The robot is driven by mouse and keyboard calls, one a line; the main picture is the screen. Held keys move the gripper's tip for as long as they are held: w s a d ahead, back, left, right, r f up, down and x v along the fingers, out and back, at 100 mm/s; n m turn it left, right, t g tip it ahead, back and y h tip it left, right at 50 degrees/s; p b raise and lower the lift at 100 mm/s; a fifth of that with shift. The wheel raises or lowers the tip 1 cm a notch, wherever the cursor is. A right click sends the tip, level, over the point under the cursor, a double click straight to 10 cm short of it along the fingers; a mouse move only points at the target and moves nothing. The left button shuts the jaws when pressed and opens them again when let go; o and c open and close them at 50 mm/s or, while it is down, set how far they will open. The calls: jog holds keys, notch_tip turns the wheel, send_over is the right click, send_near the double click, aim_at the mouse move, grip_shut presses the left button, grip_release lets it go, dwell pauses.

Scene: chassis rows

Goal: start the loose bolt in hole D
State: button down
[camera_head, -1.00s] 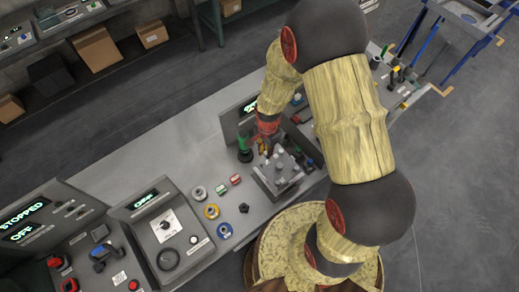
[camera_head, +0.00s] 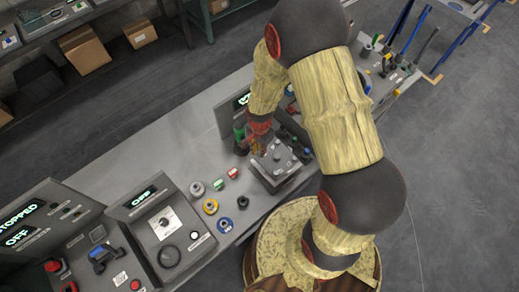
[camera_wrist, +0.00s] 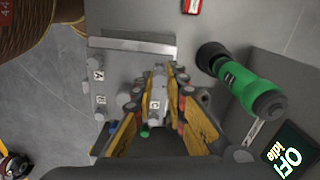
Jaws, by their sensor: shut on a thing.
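A grey metal block (camera_head: 270,180) stands on the bench in the head view; its plate (camera_wrist: 128,45) shows in the wrist view. Small letter tags lie on the plate; one (camera_wrist: 155,103) shows between my fingers, its letter hard to read. My gripper (camera_wrist: 158,82) is over the plate, with yellow fingers either side of a small grey upright piece (camera_wrist: 158,74), which looks like the bolt and is held between the fingertips. Its lower end and any hole under it are hidden. In the head view my gripper (camera_head: 257,146) is at the block's upper left.
A dark panel with a lit display (camera_wrist: 286,155) is at lower right. Rings (camera_head: 210,206) and small coloured parts lie left of the block. The bench's upper left is clear.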

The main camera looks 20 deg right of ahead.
jog(key=n, duration=0.6)
jog(key=n+b, duration=0.1)
jog(key=n, duration=0.4)
jog(key=shift+n, duration=0.3)
jog(key=shift+f+b, duration=1.45)
jog(key=shift+f, duration=0.3)
dwell(0.6)
jog(key=m, duration=0.3)
jog(key=shift+m, duration=1)
